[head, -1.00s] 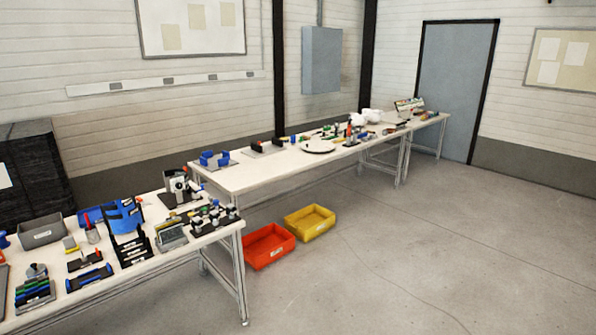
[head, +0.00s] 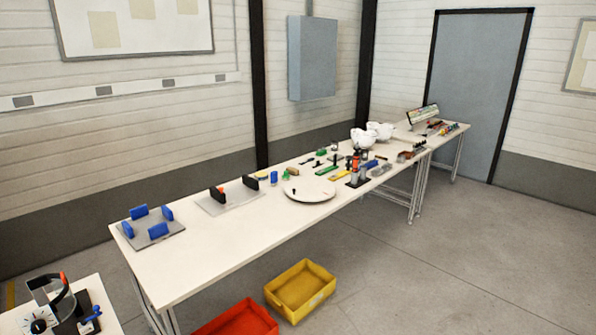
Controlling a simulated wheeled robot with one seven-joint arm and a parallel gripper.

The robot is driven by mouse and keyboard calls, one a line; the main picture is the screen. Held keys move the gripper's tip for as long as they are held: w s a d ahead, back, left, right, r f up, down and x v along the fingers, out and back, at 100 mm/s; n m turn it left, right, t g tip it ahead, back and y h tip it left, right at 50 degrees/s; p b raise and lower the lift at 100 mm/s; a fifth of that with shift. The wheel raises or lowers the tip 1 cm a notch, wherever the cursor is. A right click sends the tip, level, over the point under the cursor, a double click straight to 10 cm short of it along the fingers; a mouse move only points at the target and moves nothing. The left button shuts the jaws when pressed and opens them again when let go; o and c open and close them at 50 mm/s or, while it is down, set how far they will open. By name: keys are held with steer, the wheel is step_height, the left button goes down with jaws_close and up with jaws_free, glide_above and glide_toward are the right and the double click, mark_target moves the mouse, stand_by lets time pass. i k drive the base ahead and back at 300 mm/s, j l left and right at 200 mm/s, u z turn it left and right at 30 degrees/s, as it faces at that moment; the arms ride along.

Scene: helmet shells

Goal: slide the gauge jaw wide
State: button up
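I cannot tell for certain which object is the gauge. On the long white table, a light flat plate (head: 228,198) carries two upright black blocks, with a small red-orange part by the left one; this may be a gauge with jaws. To its left, a grey plate (head: 150,231) carries several upright blue blocks. Both are small in the view, and I cannot make out a sliding jaw. My gripper is not in view.
The long white table (head: 215,250) holds a round white disc (head: 309,190), white helmet shells (head: 363,138) and small tools. A yellow bin (head: 300,288) and a red bin (head: 240,320) stand on the floor at its front. The floor (head: 430,270) to the right is clear.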

mark_target(218, 195)
steer(key=i+u, duration=0.15)
steer(key=i, duration=0.3)
steer(key=i+l+u, duration=0.15)
steer(key=i, duration=0.25)
steer(key=i+l+u, duration=0.1)
steer(key=i, duration=0.35)
steer(key=i+u, duration=0.25)
steer(key=u, duration=0.15)
steer(key=i+l+u, duration=0.2)
steer(key=u, duration=0.25)
steer(key=i+l+u, duration=0.2)
steer(key=u, duration=0.2)
steer(key=i+l+u, duration=0.2)
steer(key=u, duration=0.25)
steer(key=i+l+u, duration=0.4)
steer(key=l+u, duration=0.2)
steer(key=i+l+u, duration=0.1)
steer(key=l+u, duration=0.2)
steer(key=l, duration=0.15)
